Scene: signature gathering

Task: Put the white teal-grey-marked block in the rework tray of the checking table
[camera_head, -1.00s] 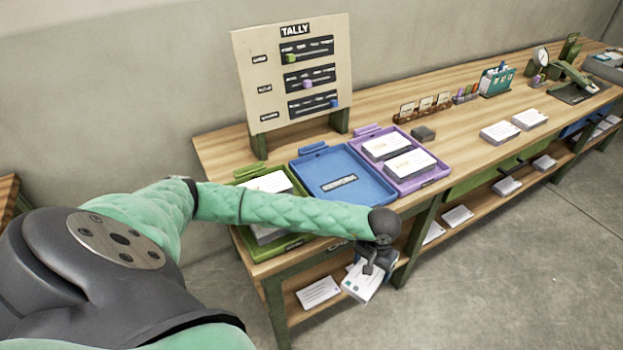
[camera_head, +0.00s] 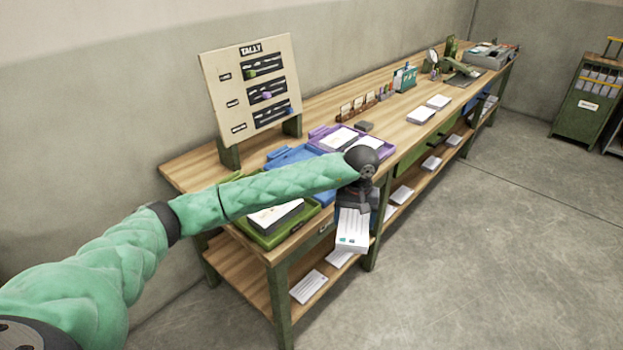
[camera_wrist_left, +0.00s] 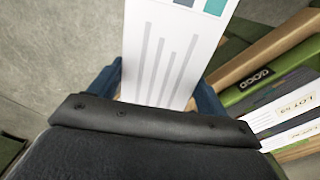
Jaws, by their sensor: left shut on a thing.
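The white block (camera_head: 352,230) has grey stripes and teal and grey marks; it also shows in the left wrist view (camera_wrist_left: 165,45). My left gripper (camera_head: 352,203) is shut on it, and the block hangs down in front of the table's near edge. The checking table (camera_head: 190,172) bears a green tray (camera_head: 258,238), a blue tray (camera_head: 283,156) and a purple tray (camera_head: 323,131). The green tray's label reads GOOD in the left wrist view (camera_wrist_left: 262,82). My arm covers much of the blue tray; no rework label is readable now. My right gripper is not in view.
A tally board (camera_head: 250,90) stands behind the trays. White stacks lie in the green and purple trays and on the lower shelf (camera_head: 245,268).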

